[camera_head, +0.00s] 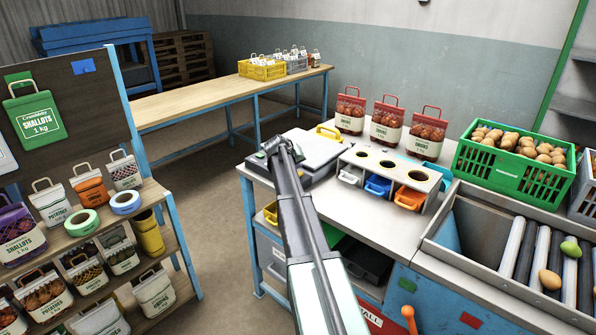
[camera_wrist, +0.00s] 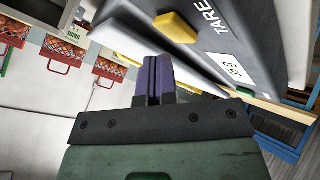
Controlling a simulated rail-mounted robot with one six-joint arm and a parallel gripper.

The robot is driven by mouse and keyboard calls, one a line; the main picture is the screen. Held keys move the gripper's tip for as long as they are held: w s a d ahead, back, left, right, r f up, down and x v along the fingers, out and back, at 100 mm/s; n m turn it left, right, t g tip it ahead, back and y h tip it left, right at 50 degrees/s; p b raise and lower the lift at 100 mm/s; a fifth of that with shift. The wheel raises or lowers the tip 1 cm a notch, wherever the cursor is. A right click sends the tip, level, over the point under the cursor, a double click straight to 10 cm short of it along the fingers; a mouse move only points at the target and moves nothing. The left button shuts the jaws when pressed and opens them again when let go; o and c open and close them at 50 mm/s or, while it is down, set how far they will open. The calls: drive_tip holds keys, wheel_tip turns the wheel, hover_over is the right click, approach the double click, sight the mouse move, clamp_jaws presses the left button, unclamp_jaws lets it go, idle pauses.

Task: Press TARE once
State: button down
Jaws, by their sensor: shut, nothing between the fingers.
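The weighing scale (camera_head: 316,152) stands on the grey bench in the head view, with my gripper (camera_head: 277,150) at its left front edge. In the wrist view, the scale's dark front panel (camera_wrist: 240,35) carries a yellow button beside the word TARE. The yellow TARE button (camera_wrist: 175,27) is just beyond the fingertips and looks apart from them. In the head view, my gripper partly hides the panel.
Several red-topped onion sacks (camera_head: 386,125) stand at the back of the bench. A shelf of sacks (camera_head: 90,235) is at left.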

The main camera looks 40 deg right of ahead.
drive_tip(key=shift+r, duration=0.1)
wheel_tip(320, 180, up, 5)
drive_tip(key=p, duration=0.5)
idle(0.3)
idle(0.4)
drive_tip(key=shift+s+a+f, duration=0.15)
drive_tip(key=shift+s+f, duration=0.1)
drive_tip(key=shift+f, duration=0.05)
drive_tip(key=s+a+f+n+g+y, duration=0.1)
drive_tip(key=s+a+y, duration=0.2)
drive_tip(key=s+a, duration=0.7)
drive_tip(key=s+a+f+n+g+y, duration=0.1)
drive_tip(key=s+a, duration=0.8)
drive_tip(key=a, duration=1.1)
drive_tip(key=s+a+f+n+g+y, duration=0.1)
drive_tip(key=s+a+y, duration=0.3)
drive_tip(key=s+a, duration=0.6)
drive_tip(key=a+f+n, duration=0.1)
drive_tip(key=a, duration=0.4)
drive_tip(key=shift+s+a+f+n+y, duration=0.3)
drive_tip(key=shift+s+f, duration=0.05)
drive_tip(key=shift+f, duration=0.05)
